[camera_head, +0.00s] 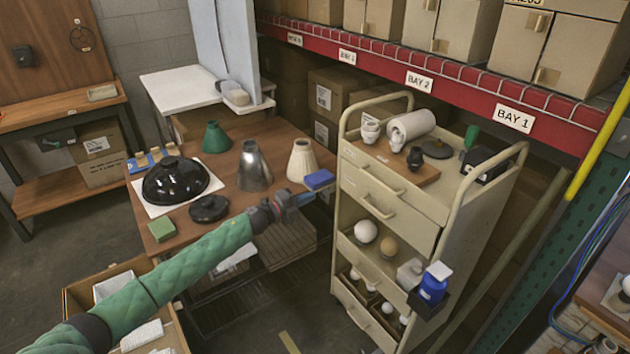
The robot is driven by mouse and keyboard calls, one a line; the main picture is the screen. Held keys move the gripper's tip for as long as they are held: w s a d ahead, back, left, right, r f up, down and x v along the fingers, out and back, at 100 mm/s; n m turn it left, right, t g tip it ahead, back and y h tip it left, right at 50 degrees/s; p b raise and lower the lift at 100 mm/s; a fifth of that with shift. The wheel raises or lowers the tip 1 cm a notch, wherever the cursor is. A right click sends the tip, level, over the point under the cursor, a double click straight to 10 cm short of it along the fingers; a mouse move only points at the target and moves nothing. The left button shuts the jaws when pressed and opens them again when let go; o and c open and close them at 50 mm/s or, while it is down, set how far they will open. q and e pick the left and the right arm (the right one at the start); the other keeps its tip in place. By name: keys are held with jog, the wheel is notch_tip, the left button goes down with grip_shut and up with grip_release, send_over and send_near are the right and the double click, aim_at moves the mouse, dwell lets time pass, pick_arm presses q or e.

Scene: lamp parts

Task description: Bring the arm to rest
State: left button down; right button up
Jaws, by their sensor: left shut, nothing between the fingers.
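My left arm (200,252) in a green quilted sleeve reaches in from the lower left. Its gripper (300,199) is shut and empty, out past the front right part of the wooden table (222,218), close to the beige cart (390,212). A blue block (319,179) shows just above and behind the gripper; I cannot tell whether they touch. On the table are a black dome shade (176,181), a black disc-shaped part (209,208), a green cone shade (215,138), a metal cone (254,167) and a cream shade (301,161). My right gripper is not in view.
The cart carries white and black parts on top and round bulbs (365,231) on its shelves. An open cardboard box (75,295) lies under my arm. Red racking (460,85) with boxes runs behind.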

pick_arm(q)
jog(key=w+a+n+t+y, duration=0.4)
jog(key=n, duration=0.1)
jog(key=a+r+n+t+y, duration=0.2)
jog(key=a+r+n+y, duration=0.3)
jog(key=r+n+y, duration=0.45)
jog(key=s+f+n+g, duration=0.4)
jog(key=s+f, duration=0.7)
jog(key=s, duration=1)
jog(key=s+a+f+n+g, duration=0.1)
jog(key=s+f+n+g, duration=0.3)
jog(key=s+f, duration=0.6)
jog(key=s+a+f+n+g, duration=0.1)
jog(key=s+f+n+g, duration=0.3)
jog(key=s, duration=2.8)
notch_tip(320, 180, down, 8)
jog(key=g, duration=0.3)
jog(key=shift+a+r, duration=0.15)
jog(key=shift+r, duration=0.05)
